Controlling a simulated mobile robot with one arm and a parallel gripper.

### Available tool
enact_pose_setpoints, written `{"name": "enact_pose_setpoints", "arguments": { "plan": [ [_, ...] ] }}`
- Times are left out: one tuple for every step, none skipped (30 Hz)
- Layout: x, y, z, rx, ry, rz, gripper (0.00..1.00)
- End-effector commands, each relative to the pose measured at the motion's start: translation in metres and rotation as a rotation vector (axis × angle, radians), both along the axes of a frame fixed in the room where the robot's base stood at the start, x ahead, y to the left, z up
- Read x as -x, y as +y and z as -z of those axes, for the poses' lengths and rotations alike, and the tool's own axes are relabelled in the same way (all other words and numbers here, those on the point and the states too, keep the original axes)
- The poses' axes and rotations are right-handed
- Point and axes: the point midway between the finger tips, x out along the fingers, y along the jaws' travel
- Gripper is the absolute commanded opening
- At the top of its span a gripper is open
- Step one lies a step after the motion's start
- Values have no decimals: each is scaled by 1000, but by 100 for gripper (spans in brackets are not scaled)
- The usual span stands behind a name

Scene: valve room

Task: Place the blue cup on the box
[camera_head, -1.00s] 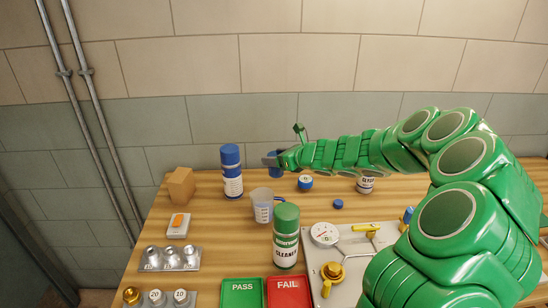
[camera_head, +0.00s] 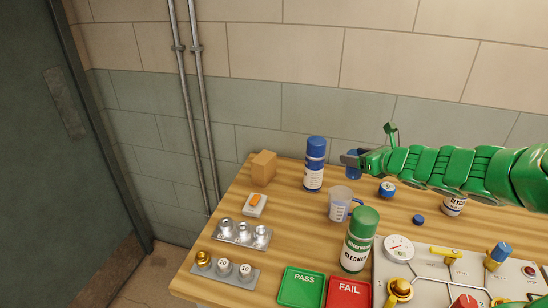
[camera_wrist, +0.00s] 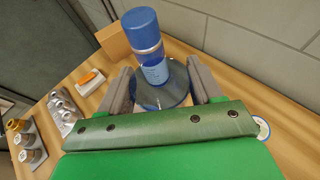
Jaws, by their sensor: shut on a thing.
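The blue cup (camera_head: 353,166) is held at the end of my gripper (camera_head: 352,159), above the table and to the right of the tall blue-capped can. In the wrist view my gripper (camera_wrist: 162,88) has its two grey fingers on either side of the dark blue cup (camera_wrist: 174,94). The can overlaps the cup there, and the cup's lower part is hidden by my gripper body. The brown cardboard box (camera_head: 263,169) stands at the back left of the table, left of the can. A corner of the box (camera_wrist: 113,40) shows behind the can in the wrist view.
The blue-capped can (camera_head: 315,165) stands between box and cup. A measuring jug (camera_head: 340,204) and green-capped cleaner can (camera_head: 358,240) stand nearer. A white block with an orange top (camera_head: 254,204) lies before the box. Metal weights (camera_head: 240,232) and PASS/FAIL trays (camera_head: 302,287) are in front.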

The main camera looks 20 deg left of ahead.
Motion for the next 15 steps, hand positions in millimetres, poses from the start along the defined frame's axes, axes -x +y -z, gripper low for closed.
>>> {"name": "enact_pose_setpoints", "arguments": {
  "plan": [
    [0,14,-5,1,-3,-22,36],
    [0,22,-8,0,-3,-33,36],
    [0,34,-12,-1,-3,-51,36],
    [0,43,-15,-2,-2,-64,36],
    [1,52,-18,-1,-3,-78,36],
    [2,63,-22,0,-2,-94,36],
    [2,72,-25,0,-4,-107,36],
    [3,80,-29,-1,-3,-118,36],
    [4,92,-33,-2,-4,-135,36],
    [5,100,-37,-1,-4,-147,36],
    [6,109,-41,-1,-5,-160,36],
    [8,121,-45,0,-5,-178,36],
    [10,131,-49,-2,-4,-192,36],
    [12,140,-52,-2,-4,-206,36],
    [16,153,-57,-2,-3,-226,36]
  ]
}}
